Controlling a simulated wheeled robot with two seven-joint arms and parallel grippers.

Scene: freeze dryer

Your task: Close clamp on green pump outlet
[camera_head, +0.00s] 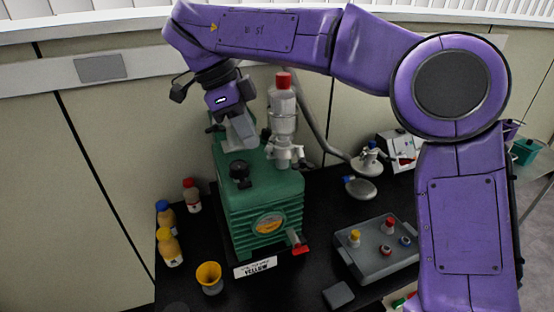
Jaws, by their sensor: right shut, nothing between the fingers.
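The green pump (262,203) stands on the black bench in the middle of the view. A glass and metal fitting with a red cap (283,118) rises from its top. A hose (312,118) passes behind it. My right arm reaches across the top from the right, and my right gripper (240,140) points down over the pump's top, left of the fitting. The gripper is shut with nothing in it. The outlet and its clamp are hard to make out, and the gripper covers part of that area. My left gripper is not in view.
Several small bottles (170,247) and a yellow cup (209,277) stand left of the pump. A round metal flange (361,189) lies behind the tray. A wall closes off the back.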

